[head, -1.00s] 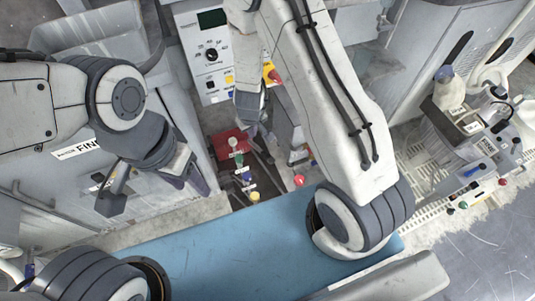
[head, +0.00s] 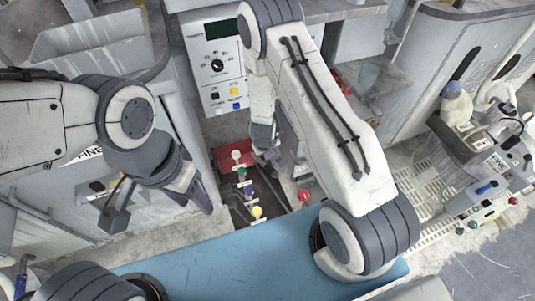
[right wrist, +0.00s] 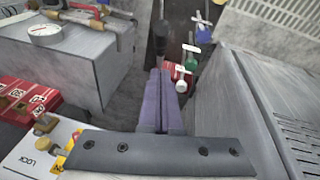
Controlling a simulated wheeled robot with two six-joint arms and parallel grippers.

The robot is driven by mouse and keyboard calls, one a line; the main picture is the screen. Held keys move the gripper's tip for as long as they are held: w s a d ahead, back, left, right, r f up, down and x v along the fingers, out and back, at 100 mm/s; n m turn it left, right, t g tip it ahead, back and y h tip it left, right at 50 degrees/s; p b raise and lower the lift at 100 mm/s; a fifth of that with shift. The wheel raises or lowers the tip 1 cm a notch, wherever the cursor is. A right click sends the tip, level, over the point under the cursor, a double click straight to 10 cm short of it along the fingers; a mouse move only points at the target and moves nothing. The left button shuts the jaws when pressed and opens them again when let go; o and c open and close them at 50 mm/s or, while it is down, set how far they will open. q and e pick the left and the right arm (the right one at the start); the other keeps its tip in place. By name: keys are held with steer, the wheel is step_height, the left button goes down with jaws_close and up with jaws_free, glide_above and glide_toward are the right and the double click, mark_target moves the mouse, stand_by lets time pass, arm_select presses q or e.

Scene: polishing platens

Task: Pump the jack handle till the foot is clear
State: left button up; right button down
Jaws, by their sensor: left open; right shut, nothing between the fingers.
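A dark rod with a black grip (right wrist: 160,38), which looks like the jack handle, stands just beyond my right fingertips in the right wrist view. I cannot tell whether they touch it. My right gripper (right wrist: 160,73) has its purple fingers shut together with nothing between them. In the head view my right arm reaches down past the control panel, and its fingers are mostly hidden there. My left gripper (head: 200,196) is open and empty over the grey cabinet at the left. I cannot make out the jack's foot.
Several coloured knobs with white tags (head: 247,190) stand in the narrow gap below the control panel (head: 217,65). A blue surface (head: 230,255) lies in front. In the right wrist view, grey housings flank the gripper, with a round gauge (right wrist: 45,32) on the left one.

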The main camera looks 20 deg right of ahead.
mark_target(273, 170)
steer(key=f, duration=0.3)
steer(key=d+f+b, duration=0.1)
steer(key=f, duration=0.1)
steer(key=shift+s+f, duration=0.3)
steer(key=shift+s, duration=0.1)
arm_select(q)
steer(key=shift+f, duration=0.7)
arm_select(e)
steer(key=shift+s+d+f, duration=0.15)
steer(key=shift+s+f, duration=0.15)
steer(key=shift+f, duration=0.15)
